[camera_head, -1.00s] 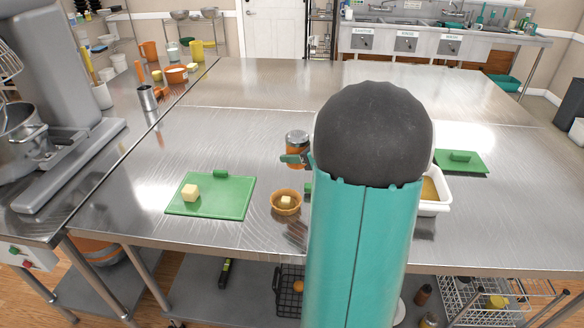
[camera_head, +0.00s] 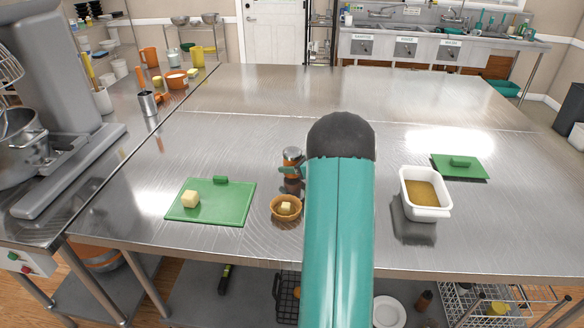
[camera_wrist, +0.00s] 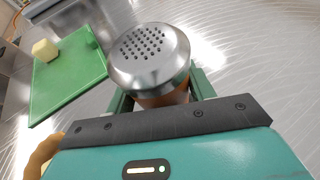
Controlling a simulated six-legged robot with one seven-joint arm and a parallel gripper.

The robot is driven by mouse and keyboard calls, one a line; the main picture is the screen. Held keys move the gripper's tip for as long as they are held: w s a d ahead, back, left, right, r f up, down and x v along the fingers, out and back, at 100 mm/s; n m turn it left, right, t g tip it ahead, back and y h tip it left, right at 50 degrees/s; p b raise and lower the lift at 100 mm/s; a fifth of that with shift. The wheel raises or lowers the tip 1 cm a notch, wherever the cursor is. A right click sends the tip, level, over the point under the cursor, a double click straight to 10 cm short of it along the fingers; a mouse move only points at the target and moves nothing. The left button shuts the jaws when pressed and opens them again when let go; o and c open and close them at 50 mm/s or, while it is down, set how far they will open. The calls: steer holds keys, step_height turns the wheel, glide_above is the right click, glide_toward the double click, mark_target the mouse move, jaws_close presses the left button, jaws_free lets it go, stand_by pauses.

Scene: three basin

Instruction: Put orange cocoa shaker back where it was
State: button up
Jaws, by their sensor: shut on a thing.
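The orange cocoa shaker (camera_head: 292,154) has a silver lid and is upright near the middle of the table in the head view. In the wrist view its perforated metal lid (camera_wrist: 149,55) faces the camera, with a little of the orange body below it. My gripper (camera_head: 290,170) is shut on the shaker's body, with a green finger on each side in the wrist view (camera_wrist: 160,95). The shaker's reflection lies close under it; I cannot tell whether its base touches the table. My arm hides the area just right of it.
A small orange bowl (camera_head: 286,214) with a pale cube stands just in front of the shaker. A green board (camera_head: 230,205) with a butter block lies to the left. A white container (camera_head: 443,212) and a smaller green board (camera_head: 478,170) are at right. The back of the table is clear.

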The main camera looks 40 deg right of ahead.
steer(key=shift+f, duration=0.45)
steer(key=shift+f, duration=0.15)
steer(key=o, duration=1)
